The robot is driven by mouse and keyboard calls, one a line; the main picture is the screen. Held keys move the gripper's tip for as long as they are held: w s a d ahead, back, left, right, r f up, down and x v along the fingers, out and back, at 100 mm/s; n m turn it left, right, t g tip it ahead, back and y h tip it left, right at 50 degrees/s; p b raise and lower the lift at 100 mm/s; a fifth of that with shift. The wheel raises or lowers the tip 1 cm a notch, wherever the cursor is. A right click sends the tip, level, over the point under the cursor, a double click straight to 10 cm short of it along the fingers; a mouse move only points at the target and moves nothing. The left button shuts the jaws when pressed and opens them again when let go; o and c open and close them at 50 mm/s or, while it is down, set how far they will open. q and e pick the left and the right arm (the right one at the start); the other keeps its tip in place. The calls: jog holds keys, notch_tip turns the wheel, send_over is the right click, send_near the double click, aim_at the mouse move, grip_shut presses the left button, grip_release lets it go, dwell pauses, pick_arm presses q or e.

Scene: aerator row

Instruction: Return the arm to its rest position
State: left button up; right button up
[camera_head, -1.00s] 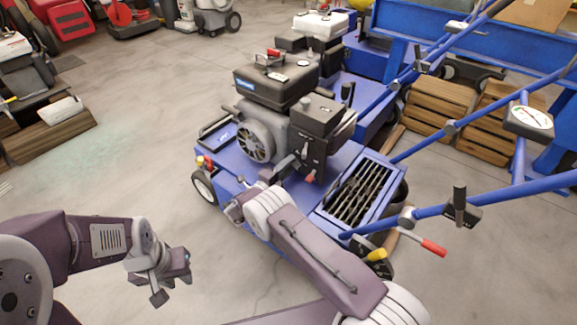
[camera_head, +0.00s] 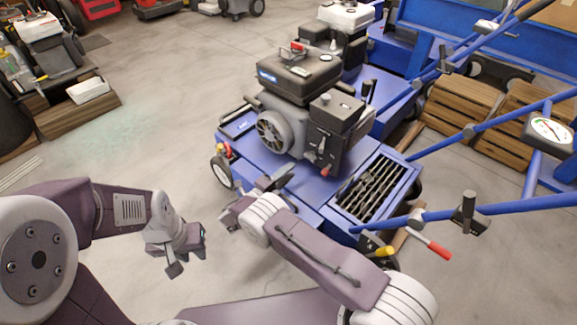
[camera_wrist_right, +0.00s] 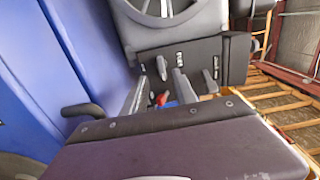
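My left arm comes in from the left in the head view. Its gripper (camera_head: 188,251) hangs over bare floor, left of the blue aerator (camera_head: 307,200), with its fingers apart and nothing between them. My right arm reaches in from the lower right, with its forearm in front of the machine's near side.
The engine (camera_head: 300,85) stands on the aerator, with a slotted tine box (camera_head: 375,187) at its right and blue handlebars (camera_head: 480,212) reaching right. Wooden crates (camera_head: 460,105) stand behind. A wooden block (camera_head: 75,112) lies far left. Floor between is clear.

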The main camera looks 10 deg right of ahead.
jog(key=s+d+r+m+g+y+p, duration=0.6)
jog(key=s+d+m+g, duration=0.55)
jog(key=m, duration=0.75)
jog(key=s+a+r+m+t+y+p, duration=0.15)
jog(key=s+r+m+y, duration=0.3)
jog(key=s+m, duration=0.55)
jog(key=s+a+r+m+y+p, duration=0.15)
jog(key=s+r+m+y, duration=0.35)
jog(key=m, duration=0.9)
notch_tip(320, 180, up, 38)
jog(key=m+h+p, duration=0.1)
jog(key=p, duration=3.6)
jog(key=shift+s+a+r, duration=0.15)
jog(key=shift+s+a, duration=0.3)
